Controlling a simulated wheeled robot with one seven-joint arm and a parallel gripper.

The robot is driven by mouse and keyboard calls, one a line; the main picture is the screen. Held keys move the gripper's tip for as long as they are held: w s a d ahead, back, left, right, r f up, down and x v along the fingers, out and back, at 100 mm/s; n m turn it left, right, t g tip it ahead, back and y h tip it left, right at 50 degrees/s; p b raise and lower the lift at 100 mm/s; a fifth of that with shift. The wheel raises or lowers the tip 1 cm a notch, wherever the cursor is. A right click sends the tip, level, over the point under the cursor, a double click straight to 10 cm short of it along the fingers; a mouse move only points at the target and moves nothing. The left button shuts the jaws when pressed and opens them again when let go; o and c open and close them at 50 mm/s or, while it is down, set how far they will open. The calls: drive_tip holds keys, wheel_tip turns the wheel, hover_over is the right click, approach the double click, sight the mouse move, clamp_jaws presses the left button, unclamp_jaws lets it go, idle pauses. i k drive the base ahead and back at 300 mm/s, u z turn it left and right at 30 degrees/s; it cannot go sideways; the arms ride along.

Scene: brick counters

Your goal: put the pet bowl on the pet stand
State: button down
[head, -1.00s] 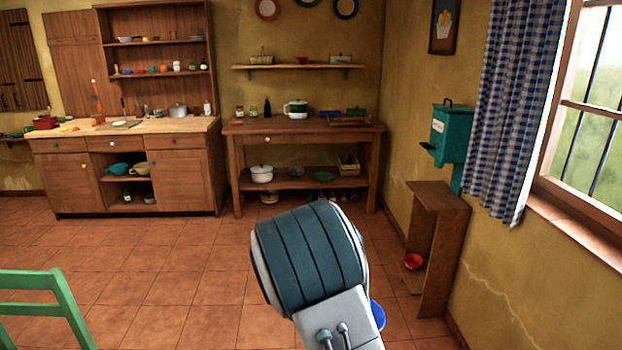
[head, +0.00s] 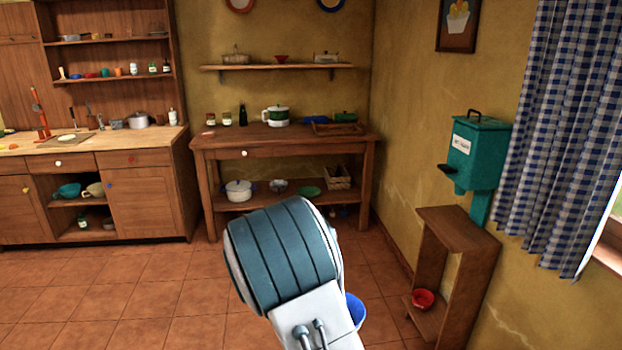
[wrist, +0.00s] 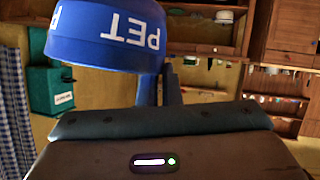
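The blue pet bowl (wrist: 105,38) with white "PET" lettering fills the upper left of the wrist view, where the lettering reads upside down. A part of it shows in the head view (head: 355,311), behind my arm. My gripper (wrist: 158,86) is at the bowl's edge and looks shut on it; its fingertips are partly hidden. The bowl is held above the floor. A wooden stand (head: 458,232), likely the pet stand, is against the right wall, right of the bowl and apart from it. Its top is bare.
A red bowl (head: 423,299) sits on the stand's low shelf. A teal dispenser (head: 478,150) hangs on the wall above the stand. A wooden side table (head: 290,143) and a cabinet counter (head: 90,150) line the back. The tiled floor (head: 150,290) at left is clear.

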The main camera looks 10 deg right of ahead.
sight(452, 224)
drive_tip(key=z, duration=0.05)
drive_tip(key=i, duration=1.3)
drive_tip(key=z, duration=1.8)
